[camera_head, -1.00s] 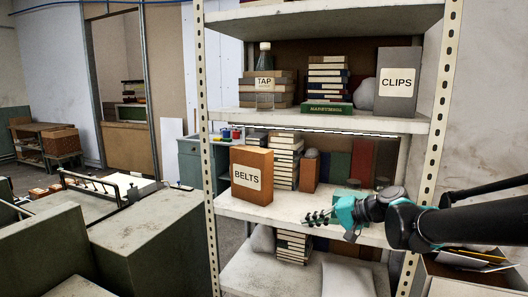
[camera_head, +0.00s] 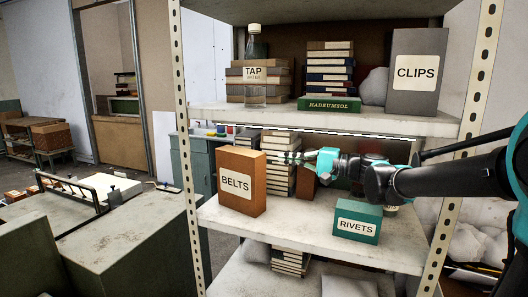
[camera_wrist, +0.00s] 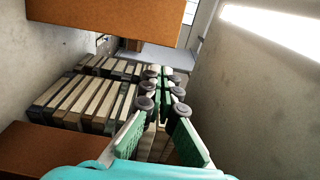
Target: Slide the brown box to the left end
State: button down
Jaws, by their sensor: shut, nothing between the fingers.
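The brown box labelled BELTS (camera_head: 226,203) stands upright at the left part of the middle shelf, close to the left post. My gripper (camera_head: 275,157) is shut and empty. It points left, with its tips beside the upper right edge of the BELTS box; I cannot tell whether they touch. In the wrist view my gripper (camera_wrist: 160,73) has its fingertips together. A brown face, which looks like the BELTS box (camera_wrist: 105,16), spans the top of that view ahead of the tips.
A teal RIVETS box (camera_head: 358,238) stands at the front right of the middle shelf (camera_head: 285,232). Stacked books (camera_head: 280,183) and another brown block (camera_head: 305,186) stand behind. The upper shelf (camera_head: 290,121) is overhead. The shelf front between BELTS and RIVETS is clear.

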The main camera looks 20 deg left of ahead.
aim_at(252, 155)
jog(key=a, duration=0.3)
jog(key=w+a, duration=0.1)
jog(key=a, duration=0.6)
jog(key=shift+w, duration=0.25)
jog(key=shift+s+a, duration=0.25)
jog(key=shift+s, duration=0.45)
jog(key=shift+s+a, duration=0.25)
jog(key=shift+s, duration=0.4)
jog(key=shift+d, duration=0.1)
